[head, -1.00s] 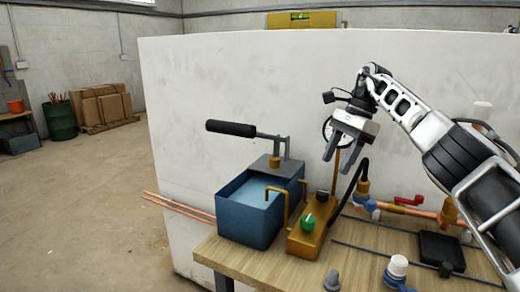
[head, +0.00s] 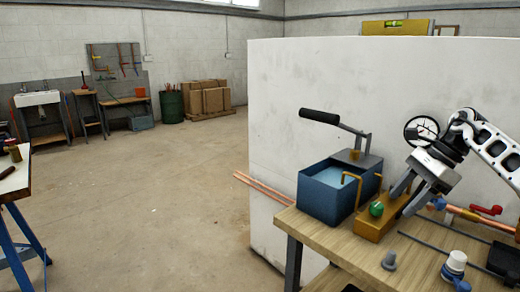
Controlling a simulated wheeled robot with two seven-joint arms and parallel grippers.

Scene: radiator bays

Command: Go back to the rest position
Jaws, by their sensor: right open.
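My right gripper (head: 408,188) comes in from the right over the wooden bench (head: 345,240). Its two fingers are apart and point down to the left, and I see nothing between them. The fingers overlap the brass block (head: 375,228) with the green knob (head: 376,209) in the picture; I cannot tell whether they touch it. A blue tank (head: 325,195) with a black-handled lever (head: 320,116) stands left of the gripper. A round gauge (head: 421,130) shows just behind the gripper. My left gripper is not in the picture.
A white partition (head: 290,100) stands behind the bench. Copper pipes (head: 262,188) stick out left of the bench. A white-capped bottle (head: 455,265) and a grey plug (head: 389,260) are near its front. The concrete floor (head: 160,200) is open to the left. A table (head: 15,180) stands at far left.

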